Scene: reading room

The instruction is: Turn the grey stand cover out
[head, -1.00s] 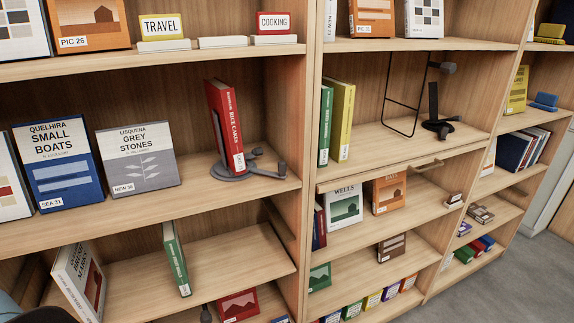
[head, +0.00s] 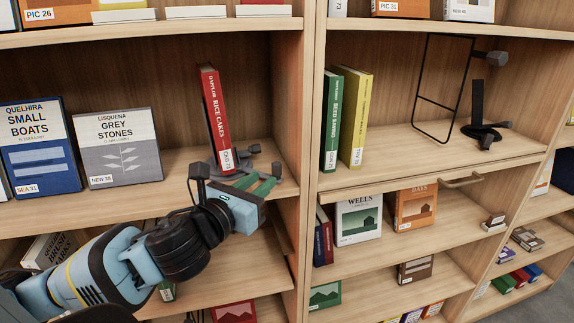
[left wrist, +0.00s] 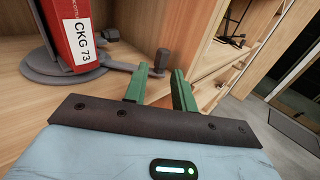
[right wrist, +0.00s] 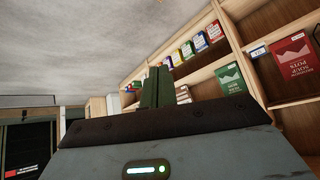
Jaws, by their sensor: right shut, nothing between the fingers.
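The grey stand (head: 236,180) is on the middle shelf of the left bay. It holds the upright red book Rice Cakes (head: 216,118), whose spine faces me and whose cover is turned aside. The stand's arm, ending in an upright grey knob (left wrist: 162,58), sticks out to the right. My left gripper (head: 260,180) is open at the shelf's front edge, beside the stand's arm. In the left wrist view its green fingers (left wrist: 160,76) point toward the knob, which shows between the fingertips. I cannot tell contact. My right gripper (right wrist: 161,74) is shut and empty, away from the stand.
Grey Stones (head: 113,147) and Small Boats (head: 40,148) stand left of the stand. An upright divider (head: 308,150) closes the bay on the right. Beyond it are a green book (head: 332,118), a yellow book (head: 355,118) and a black stand (head: 482,130).

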